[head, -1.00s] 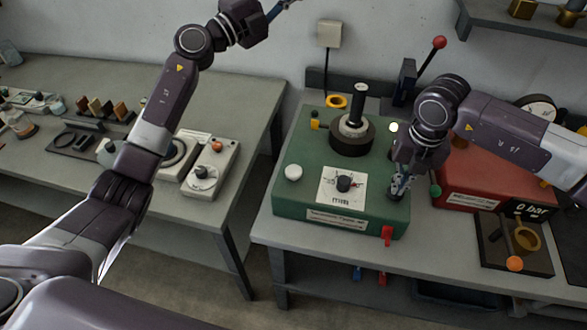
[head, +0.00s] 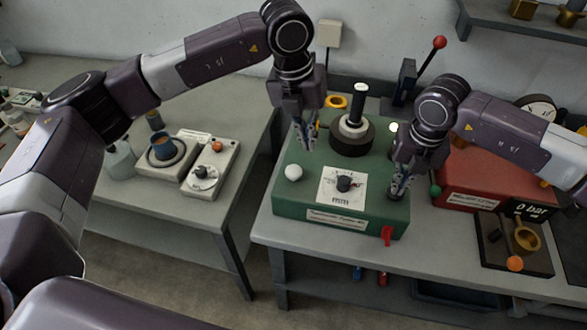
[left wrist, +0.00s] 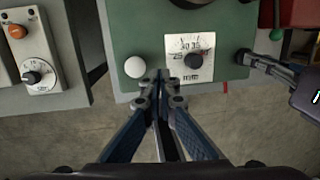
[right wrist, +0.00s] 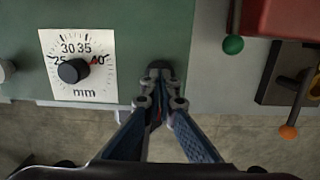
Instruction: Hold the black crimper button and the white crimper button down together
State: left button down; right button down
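The green crimper (head: 300,205) stands on the bench with a dial on a white plate (head: 328,186) on its top. The white crimper button (head: 293,173) is at the dial's left; it also shows in the left wrist view (left wrist: 135,67). My left gripper (head: 307,143) is shut and empty above and behind the white button, apart from it. My right gripper (head: 397,192) is shut, its tips at the black crimper button (right wrist: 160,66) right of the dial. The tips mostly cover this button; whether it is pressed I cannot tell.
A black post and ring (head: 352,135) rise from the crimper's back. A red box (head: 470,190) stands close right of my right gripper. A red tab (head: 387,235) is at the crimper's front. A side bench at left holds a pale unit (head: 210,170).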

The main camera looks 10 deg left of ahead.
aim_at(294, 170)
pick_arm(q)
jog(key=shift+y, duration=0.9)
jog(key=shift+a+f, duration=0.55)
jog(key=shift+f, duration=0.7)
jog(key=shift+a+f, duration=0.5)
jog(key=shift+f, duration=0.8)
jog(key=shift+a+f, duration=0.55)
jog(key=shift+f, duration=0.7)
jog(key=shift+f, duration=0.85)
jog(key=shift+s, duration=0.1)
jog(key=shift+r, duration=3.5)
